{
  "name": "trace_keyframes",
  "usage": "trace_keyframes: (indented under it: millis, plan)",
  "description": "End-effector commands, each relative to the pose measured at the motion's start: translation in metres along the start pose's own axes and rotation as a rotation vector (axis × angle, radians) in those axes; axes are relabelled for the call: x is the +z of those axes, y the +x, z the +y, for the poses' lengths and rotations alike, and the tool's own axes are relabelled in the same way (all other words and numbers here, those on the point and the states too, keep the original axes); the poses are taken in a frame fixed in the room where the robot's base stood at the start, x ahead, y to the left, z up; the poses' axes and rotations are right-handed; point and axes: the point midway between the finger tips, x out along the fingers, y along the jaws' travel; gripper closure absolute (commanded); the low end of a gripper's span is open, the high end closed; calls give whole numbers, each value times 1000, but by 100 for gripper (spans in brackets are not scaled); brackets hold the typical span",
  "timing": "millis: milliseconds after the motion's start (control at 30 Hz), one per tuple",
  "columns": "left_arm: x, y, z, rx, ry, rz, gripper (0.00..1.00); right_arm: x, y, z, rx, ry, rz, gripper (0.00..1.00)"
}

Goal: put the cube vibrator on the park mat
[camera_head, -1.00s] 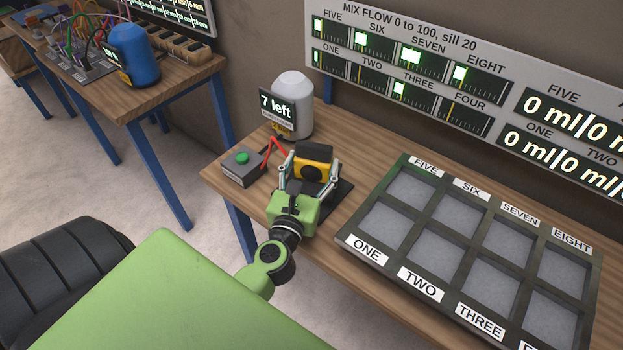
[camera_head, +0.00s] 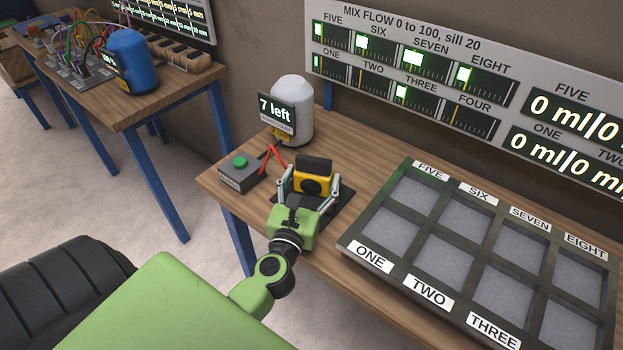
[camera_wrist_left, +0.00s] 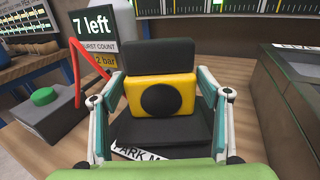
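The cube vibrator (camera_head: 313,184) is a yellow block with a black top and a round black disc on its front. It appears upright on the dark park mat (camera_head: 341,214), whose label shows partly in the wrist view (camera_wrist_left: 140,152). My left gripper (camera_head: 312,180) is around the cube vibrator, one finger on each side. In the wrist view the fingers (camera_wrist_left: 161,82) stand very close to the yellow sides and look slightly spread; contact is hard to judge. The far side and underside of the cube are hidden. My right gripper is not in view.
A grey box with a green button (camera_head: 239,172) and a red cable lie left of the mat. A white canister with a "7 left" display (camera_head: 293,112) stands behind. The mould tray with labelled compartments (camera_head: 352,238) fills the right. The table's front edge is near my arm.

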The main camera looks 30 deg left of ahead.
Motion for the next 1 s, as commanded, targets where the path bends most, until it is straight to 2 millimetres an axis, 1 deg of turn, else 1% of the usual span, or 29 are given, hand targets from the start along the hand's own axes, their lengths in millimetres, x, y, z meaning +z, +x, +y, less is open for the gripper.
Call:
trace_keyframes:
  millis: [333, 433, 467, 567, 633, 800, 900, 1000]
  plan:
    - [1, 0, 0, 0, 0, 0, 20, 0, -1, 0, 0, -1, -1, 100]
    - [6, 0, 0, 0, 1, 0, 20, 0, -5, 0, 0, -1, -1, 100]
    - [2, -4, 0, 0, 0, 2, 20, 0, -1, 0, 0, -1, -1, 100]
    - [-1, -20, 0, 0, -1, 3, 20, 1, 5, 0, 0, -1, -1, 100]
    - [-2, -34, 0, 0, -1, 4, 20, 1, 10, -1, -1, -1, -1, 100]
    - [-3, -72, 0, 0, -1, 4, 20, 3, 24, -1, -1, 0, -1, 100]
    - [-3, -91, 0, 1, -1, 4, 20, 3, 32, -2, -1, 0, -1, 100]
    - [-1, -105, 0, 0, 0, 2, 20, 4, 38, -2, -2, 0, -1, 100]
